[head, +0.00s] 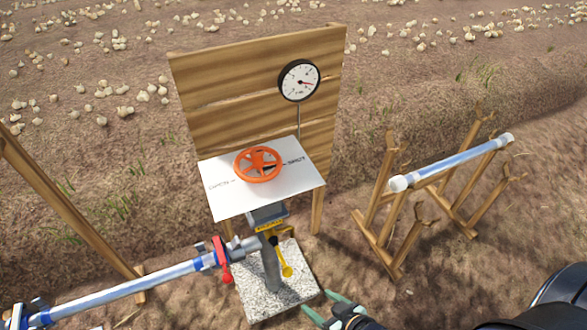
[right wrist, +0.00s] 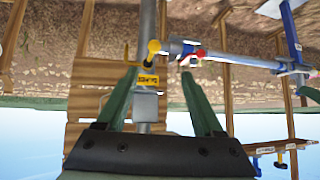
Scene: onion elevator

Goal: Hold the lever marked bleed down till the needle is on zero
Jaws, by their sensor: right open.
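The yellow lever (head: 286,268) hangs from the grey standpipe, below a yellow label (head: 270,226) whose lettering is too small to read surely. In the right wrist view, which is upside down, the yellow lever's knob (right wrist: 154,47) and the label (right wrist: 148,79) show between the fingers. The round gauge (head: 299,80) is on the wooden board; its red needle points right and slightly down, and I cannot read its figures. My right gripper (head: 320,303) is open and empty, below and right of the lever, apart from it in the head view. My left gripper is out of view.
An orange handwheel (head: 258,164) sits on a white plate (head: 225,204) above the standpipe. A pipe with a red lever (head: 219,252) runs left. A concrete slab (head: 255,302) is underneath. Wooden stands (head: 385,235) carry a pipe at right.

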